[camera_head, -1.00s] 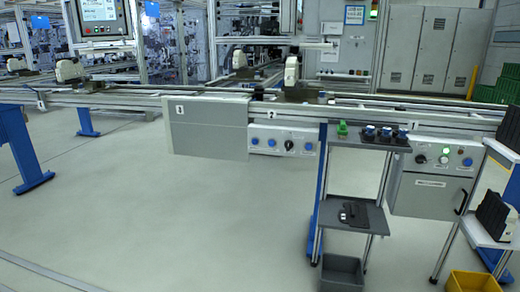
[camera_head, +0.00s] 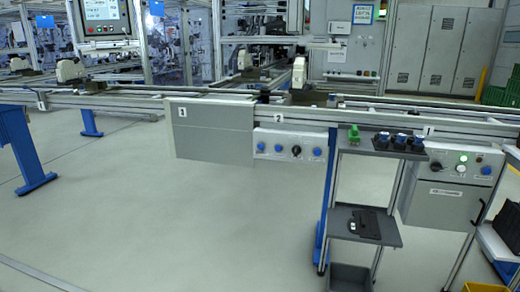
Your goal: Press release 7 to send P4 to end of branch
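The conveyor line (camera_head: 110,97) runs across the view, with white-topped workpieces standing on carriers. One workpiece (camera_head: 299,72) stands near the middle, another (camera_head: 244,57) farther back, and one (camera_head: 67,71) at the left. A control box (camera_head: 290,146) with blue buttons and a black knob hangs under the rail near label 2. A second control panel (camera_head: 463,163) with a black knob and a lit green button hangs at the right near label 1. I cannot read which button is release 7 or which pallet is P4. My gripper is not in view.
A small shelf stand (camera_head: 345,217) with a green piece (camera_head: 354,133) and several dark blue-topped parts stands before the line. A grey bin (camera_head: 350,278) sits below it. A screen (camera_head: 101,11) is at upper left. The floor (camera_head: 140,215) at front left is clear.

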